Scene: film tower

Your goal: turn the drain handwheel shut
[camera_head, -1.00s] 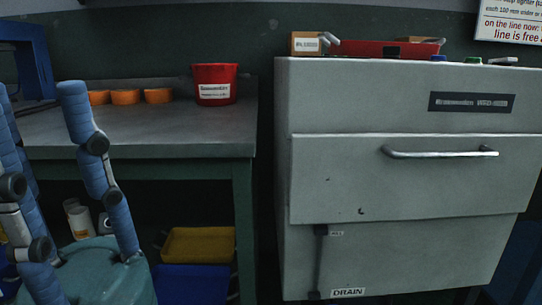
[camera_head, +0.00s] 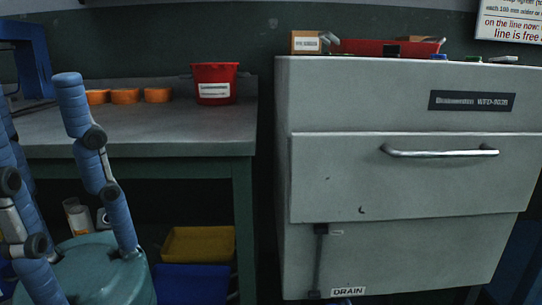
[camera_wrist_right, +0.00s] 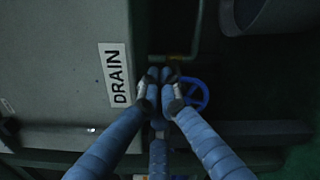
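The drain handwheel (camera_wrist_right: 196,95) is a small blue spoked ring in the right wrist view, just right of the DRAIN label (camera_wrist_right: 116,75). My right gripper (camera_wrist_right: 160,80) has its blue fingers drawn together at the tips, at the wheel's left side. The fingers cover part of the wheel's left side; I cannot tell whether they touch it. In the head view the DRAIN label also shows (camera_head: 348,291) low on the grey cabinet (camera_head: 400,180). My left gripper (camera_head: 35,95) stands at the far left with its fingers spread, empty.
A bench (camera_head: 140,135) at left holds a red bucket (camera_head: 215,84) and orange tubs (camera_head: 126,96). Under it are a yellow bin (camera_head: 197,244) and a blue bin (camera_head: 190,285). The cabinet handle (camera_head: 440,153) juts out. A pipe (camera_wrist_right: 196,40) runs near the wheel.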

